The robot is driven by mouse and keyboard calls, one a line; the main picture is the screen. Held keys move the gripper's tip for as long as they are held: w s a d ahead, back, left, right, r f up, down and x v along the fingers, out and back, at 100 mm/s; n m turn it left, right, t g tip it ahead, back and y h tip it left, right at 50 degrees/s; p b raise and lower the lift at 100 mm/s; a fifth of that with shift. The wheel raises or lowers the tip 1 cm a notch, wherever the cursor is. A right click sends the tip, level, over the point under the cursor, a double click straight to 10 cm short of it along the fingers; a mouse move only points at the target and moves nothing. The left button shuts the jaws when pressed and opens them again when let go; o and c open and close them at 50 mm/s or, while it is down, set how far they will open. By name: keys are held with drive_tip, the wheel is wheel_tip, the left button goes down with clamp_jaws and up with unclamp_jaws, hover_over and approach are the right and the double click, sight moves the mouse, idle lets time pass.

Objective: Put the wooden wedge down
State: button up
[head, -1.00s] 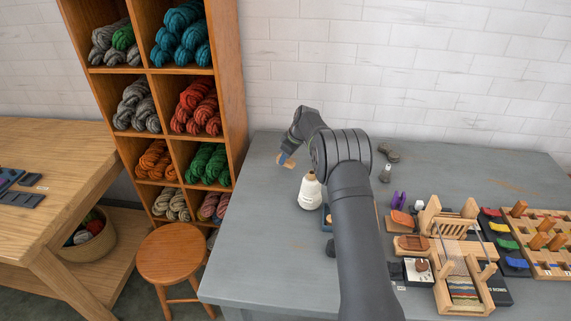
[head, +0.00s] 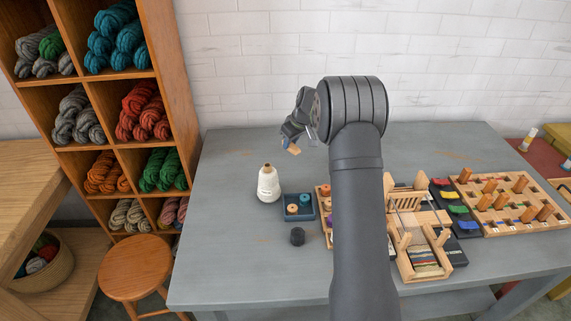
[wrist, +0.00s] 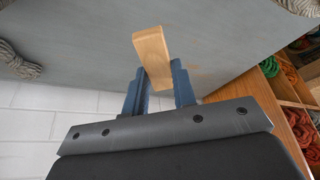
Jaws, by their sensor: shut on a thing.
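The wooden wedge (head: 294,149) is a small pale tan block. My gripper (head: 289,140) is shut on it, over the back part of the grey table (head: 235,150), up and to the right of the white cone of yarn. In the wrist view the wedge (wrist: 152,50) sticks out beyond the two blue fingers (wrist: 158,88), slightly tilted, with grey tabletop behind it. I cannot tell how far it is above the table. My upper arm hides part of the table's middle.
A small loom (head: 421,262) and pegboard (head: 505,202) fill the right. Grey coils (wrist: 18,66) show at the wrist view's left. The table's left is bare.

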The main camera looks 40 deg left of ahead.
drive_tip(key=w+d+m+t+h, duration=0.1)
drive_tip(key=w+d+m+t, duration=0.2)
drive_tip(key=w+d+m, duration=0.4)
hover_over(288, 163)
drive_tip(key=d, duration=0.1)
drive_tip(key=shift+m, duration=0.4)
drive_tip(key=f, duration=0.4)
drive_tip(key=s+f, duration=0.1)
drive_tip(key=f, duration=0.1)
drive_tip(key=shift+d+f, duration=0.1)
drive_tip(key=shift+f, duration=2.1)
drive_tip(key=shift+f, duration=0.15)
drive_tip(key=o, duration=1)
drive_tip(key=shift+c, duration=0.2)
drive_tip(key=shift+r, duration=0.4)
drive_tip(key=v, duration=1.1)
drive_tip(key=shift+r, duration=0.25)
